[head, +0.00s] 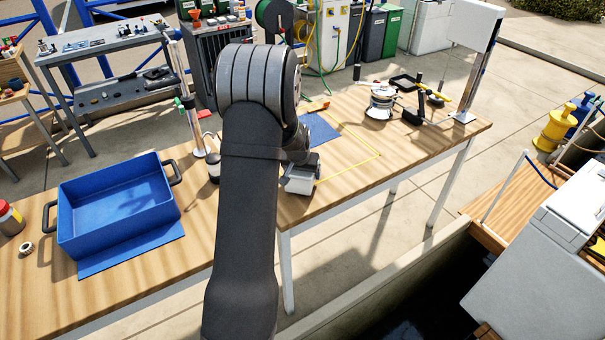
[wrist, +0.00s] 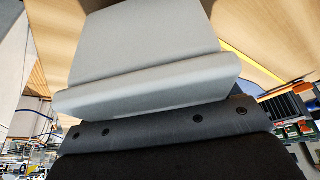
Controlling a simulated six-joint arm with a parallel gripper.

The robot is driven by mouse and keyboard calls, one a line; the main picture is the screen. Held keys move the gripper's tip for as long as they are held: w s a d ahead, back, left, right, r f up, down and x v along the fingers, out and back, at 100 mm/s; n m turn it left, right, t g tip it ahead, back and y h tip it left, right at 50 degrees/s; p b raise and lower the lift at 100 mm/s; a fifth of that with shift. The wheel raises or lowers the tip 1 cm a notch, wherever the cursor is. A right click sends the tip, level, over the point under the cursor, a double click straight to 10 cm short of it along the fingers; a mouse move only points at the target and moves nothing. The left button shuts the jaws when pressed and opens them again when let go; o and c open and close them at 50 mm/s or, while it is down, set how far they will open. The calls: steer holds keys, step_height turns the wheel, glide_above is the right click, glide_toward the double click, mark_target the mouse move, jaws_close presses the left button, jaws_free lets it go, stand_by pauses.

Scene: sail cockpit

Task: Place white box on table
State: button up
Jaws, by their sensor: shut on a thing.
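The white box (head: 299,184) is at the near edge of the wooden table (head: 400,150), just right of my forearm. My gripper (head: 298,166) is shut on it, partly hidden behind my arm in the head view. In the wrist view the white box (wrist: 145,50) fills the upper middle, beyond the dark gripper body, with wood around it. I cannot tell whether the box touches the tabletop.
A yellow outline (head: 380,156) and a blue mat (head: 318,128) lie right of my arm. A blue bin (head: 115,200) stands at the left. A winch (head: 380,103) and small tools are toward the right end. The tabletop between outline and winch is clear.

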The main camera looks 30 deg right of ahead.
mark_target(299, 172)
steer(key=shift+f, duration=0.4)
steer(key=shift+f, duration=0.2)
steer(key=o, duration=1.1)
steer(key=shift+c, duration=0.2)
steer(key=v, duration=1.2)
steer(key=shift+r, duration=0.15)
steer(key=x, duration=1.2)
